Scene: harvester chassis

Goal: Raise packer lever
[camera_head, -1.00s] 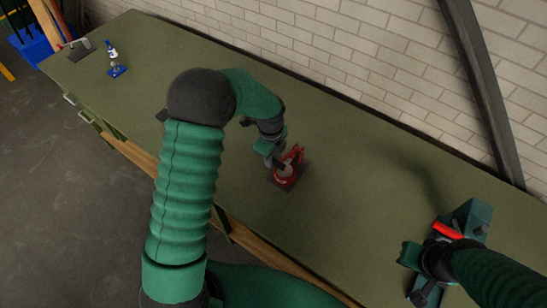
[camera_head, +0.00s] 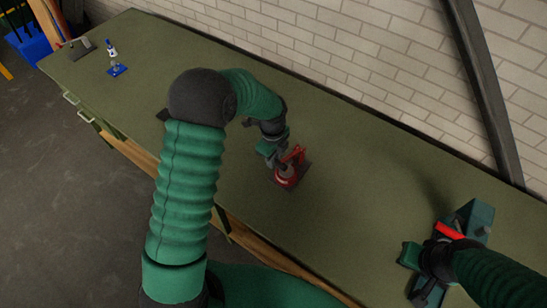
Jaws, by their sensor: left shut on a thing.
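A small red device (camera_head: 287,175) with a raised red arm stands on a dark base plate in the middle of the green bench. My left gripper (camera_head: 277,161) reaches down to its upper left side. It is shut on a part of the device, apparently its lever; the fingers and wrist partly hide the contact. My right gripper (camera_head: 428,268) is at the lower right, beside a teal block (camera_head: 474,217) with a red bar (camera_head: 448,231). My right forearm covers part of it, and its finger opening is unclear.
The green bench (camera_head: 350,215) is clear between my two grippers. A blue-based device (camera_head: 116,70) and a grey metal piece (camera_head: 78,48) stand at its far left end. A brick wall (camera_head: 380,60) and a dark slanted beam (camera_head: 485,95) border the back.

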